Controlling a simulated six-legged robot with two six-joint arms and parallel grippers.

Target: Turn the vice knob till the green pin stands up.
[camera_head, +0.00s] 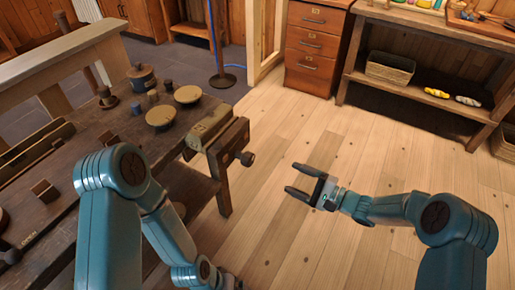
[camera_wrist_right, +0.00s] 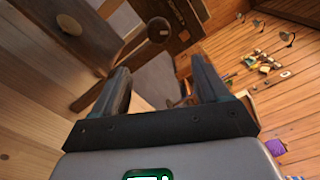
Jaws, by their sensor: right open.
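The vice (camera_head: 212,126) is an olive block with a dark wooden jaw at the right end of the workbench. Its dark round knob (camera_head: 246,159) sticks out to the right from the jaw. I cannot make out a green pin. My right gripper (camera_head: 290,178) is open and empty, to the right of the knob and apart from it, with its fingers pointing left toward the bench. In the right wrist view the open fingers (camera_wrist_right: 160,75) have a dark, round, knob-like end beyond them; I cannot tell if it is the vice knob. My left gripper is out of view.
The workbench (camera_head: 75,140) carries spools, round-topped pieces and small blocks. A drawer cabinet (camera_head: 314,45) and a shelf unit with a basket (camera_head: 390,68) stand at the back. The wooden floor (camera_head: 300,120) around my right gripper is clear.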

